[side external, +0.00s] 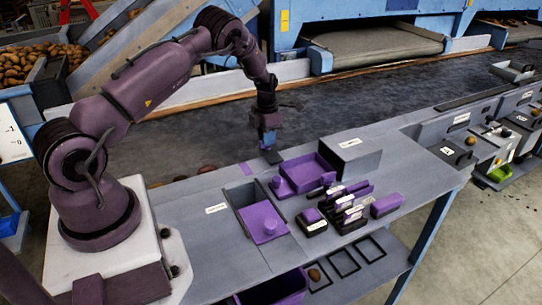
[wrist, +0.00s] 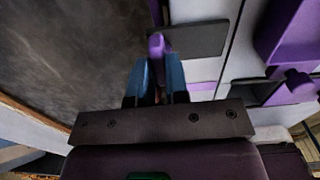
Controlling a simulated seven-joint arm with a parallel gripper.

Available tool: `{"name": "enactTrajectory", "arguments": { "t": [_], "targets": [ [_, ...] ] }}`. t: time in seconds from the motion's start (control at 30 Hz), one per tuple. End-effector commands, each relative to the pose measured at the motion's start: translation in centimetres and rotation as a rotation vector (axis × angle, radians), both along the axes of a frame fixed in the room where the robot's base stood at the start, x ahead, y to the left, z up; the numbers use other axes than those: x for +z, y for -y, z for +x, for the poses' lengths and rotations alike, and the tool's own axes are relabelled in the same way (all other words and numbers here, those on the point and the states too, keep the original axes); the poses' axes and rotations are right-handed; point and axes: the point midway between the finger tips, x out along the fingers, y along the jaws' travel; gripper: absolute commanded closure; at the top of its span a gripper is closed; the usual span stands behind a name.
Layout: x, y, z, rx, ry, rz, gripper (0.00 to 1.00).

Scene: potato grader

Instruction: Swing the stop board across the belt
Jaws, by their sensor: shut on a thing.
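My gripper (side external: 268,141) is low over the near edge of the dark belt (side external: 330,108), left of the grey box on the table. In the wrist view my gripper's blue fingers (wrist: 156,72) are shut on a narrow purple piece (wrist: 157,46), which I take to be the stop board or its grip. The purple piece runs along the belt's near edge, not across the belt. The fingers hide its lower part. In the side view the arm and fingers hide most of it. A flat dark plate (wrist: 198,39) lies just right of it.
The table holds a purple tray (side external: 308,172), a purple-lidded bin (side external: 262,222), several small labelled blocks and a grey box (side external: 350,155). Several potatoes lie on the belt near my base. The belt beyond my gripper looks clear.

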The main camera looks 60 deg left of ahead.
Motion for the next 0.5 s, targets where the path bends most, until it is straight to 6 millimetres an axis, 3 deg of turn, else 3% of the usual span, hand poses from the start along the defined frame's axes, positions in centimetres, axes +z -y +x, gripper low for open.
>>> {"name": "enactTrajectory", "arguments": {
  "t": [0.4,0.5],
  "targets": [
    [-0.01,0.02,-0.04,0.737,-0.002,0.001,1.00],
    [-0.05,0.06,-0.07,0.809,-0.005,0.002,1.00]
  ]
}}
